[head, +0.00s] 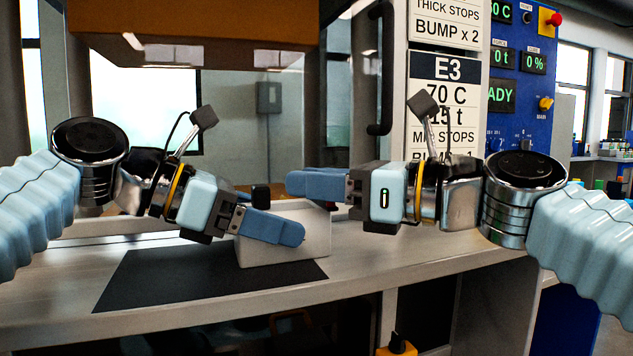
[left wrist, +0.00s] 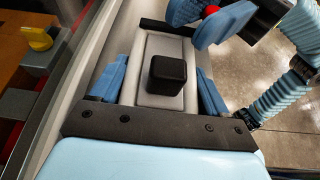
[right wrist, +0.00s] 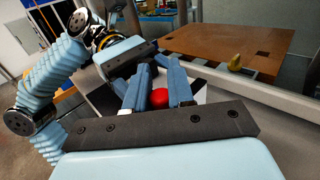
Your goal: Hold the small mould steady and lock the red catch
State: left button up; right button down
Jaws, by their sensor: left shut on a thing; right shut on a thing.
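The small mould (head: 285,248) is a pale grey block standing on a dark mat on the bench. A black knob (head: 261,197) rises from its top, also seen in the left wrist view (left wrist: 168,72). My left gripper (head: 275,226) is shut on the mould, with one finger along the near side; the left wrist view shows a finger on each side. The red catch (right wrist: 158,98) shows between my right gripper's fingers, and a bit of it in the left wrist view (left wrist: 211,11). My right gripper (head: 305,183) is shut on it at the mould's right end. The fingers hide the catch in the head view.
The dark mat (head: 150,280) lies bare left of the mould. The bench's front edge is close, with clear top to the right. An orange-brown plate (right wrist: 235,45) with a yellow knob (right wrist: 235,62) lies behind a rail. A blue control panel (head: 525,110) stands at back right.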

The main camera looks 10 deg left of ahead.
jog(key=shift+w+g, duration=0.1)
jog(key=shift+g, duration=0.2)
jog(key=n+g, duration=0.2)
jog(key=g, duration=0.1)
jog(key=d+n+g, duration=0.1)
jog(key=g, duration=0.1)
jog(key=shift+w+n, duration=0.25)
jog(key=shift+n, duration=0.15)
jog(key=shift+w+d+r+n+g+h, duration=0.1)
jog(key=shift+n+g+h, duration=0.1)
jog(key=shift+n+g, duration=0.55)
jog(key=shift+w+d+f+n+g+h, duration=0.15)
jog(key=shift+n+g, duration=0.3)
jog(key=shift+g, duration=0.6)
jog(key=shift+s+d+r+n+g+h, duration=0.15)
jog(key=shift+n+g+h, duration=0.1)
jog(key=shift+n+g, duration=0.5)
jog(key=shift+g, duration=0.45)
jog(key=c, duration=1)
grip_release()
jog(key=shift+m+t, duration=0.25)
jog(key=shift+t, duration=0.05)
